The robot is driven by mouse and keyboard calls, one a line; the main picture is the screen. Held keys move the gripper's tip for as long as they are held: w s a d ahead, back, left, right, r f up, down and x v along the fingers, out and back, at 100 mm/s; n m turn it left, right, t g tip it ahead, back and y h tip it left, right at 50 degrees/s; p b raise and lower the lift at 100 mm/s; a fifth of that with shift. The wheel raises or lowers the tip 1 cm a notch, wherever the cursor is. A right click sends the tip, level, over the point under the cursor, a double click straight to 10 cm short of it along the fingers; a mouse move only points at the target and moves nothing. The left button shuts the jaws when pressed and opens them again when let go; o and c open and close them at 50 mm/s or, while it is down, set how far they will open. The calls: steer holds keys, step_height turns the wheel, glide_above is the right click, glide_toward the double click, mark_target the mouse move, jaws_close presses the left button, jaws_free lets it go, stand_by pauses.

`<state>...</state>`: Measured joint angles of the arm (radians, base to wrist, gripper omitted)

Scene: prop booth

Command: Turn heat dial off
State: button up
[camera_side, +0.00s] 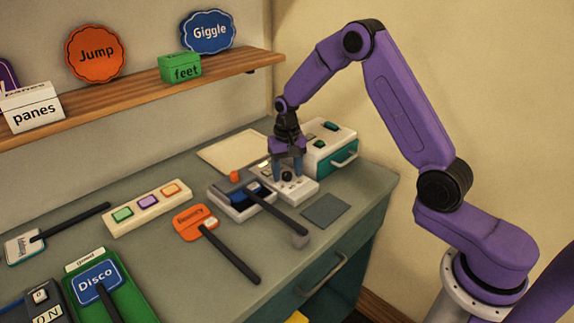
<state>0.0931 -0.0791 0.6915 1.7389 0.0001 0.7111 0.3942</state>
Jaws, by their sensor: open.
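The heat dial seems to be the small dark round knob (287,176) on a whitish panel (304,188) toward the back right of the table; its marking is too small to read. My gripper (287,172) points down over this panel, its two bluish fingers apart on either side of the knob. It is open and holds nothing. I cannot tell whether the fingers touch the knob. The fingers partly hide the panel.
A white and teal box (330,150) with a handle stands close behind the panel. A grey tray (237,212) with a blue thing and a dark-handled mallet (298,241) lie in front. An orange paddle (188,221) and a three-button strip (148,208) are left. A dark square (325,210) lies right.

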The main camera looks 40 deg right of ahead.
mark_target(287, 174)
step_height(287, 174, up, 17)
steer(key=shift+r, duration=0.2)
stand_by(0.4)
steer(key=s+a+n, duration=0.8)
steer(key=s+a, duration=0.2)
steer(key=s, duration=0.6)
steer(key=s+d+f+n, duration=0.1)
steer(key=s+n, duration=0.3)
steer(key=s, duration=0.6)
steer(key=s+d+f+n, duration=0.2)
steer(key=s+n, duration=0.3)
steer(key=s, duration=0.6)
steer(key=shift+f, duration=0.8)
